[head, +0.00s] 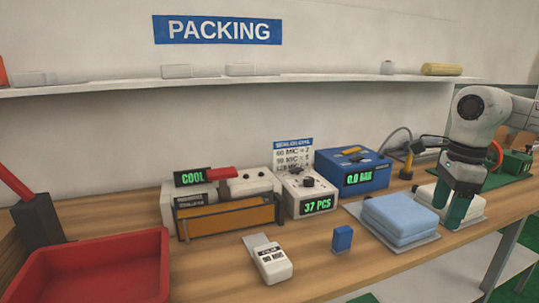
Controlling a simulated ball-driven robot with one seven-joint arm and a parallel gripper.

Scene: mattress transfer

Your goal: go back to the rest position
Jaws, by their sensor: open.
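My gripper (450,203) is at the right of the head view, pointing down with two teal fingertips spread apart. It is open. The fingertips are low over a white padded block (474,212) on the bench, partly hidden behind them; I cannot tell whether they touch it. A stack of light blue padded blocks (400,217) lies on a grey plate just left of my gripper, apart from it.
The wooden bench (345,273) holds a sealing machine (222,214), a white counter reading 37 PCS (302,187), a blue unit (352,167), a small blue block (343,239), a handheld meter (268,260) and a red tray (95,258). Bench front centre is mostly clear.

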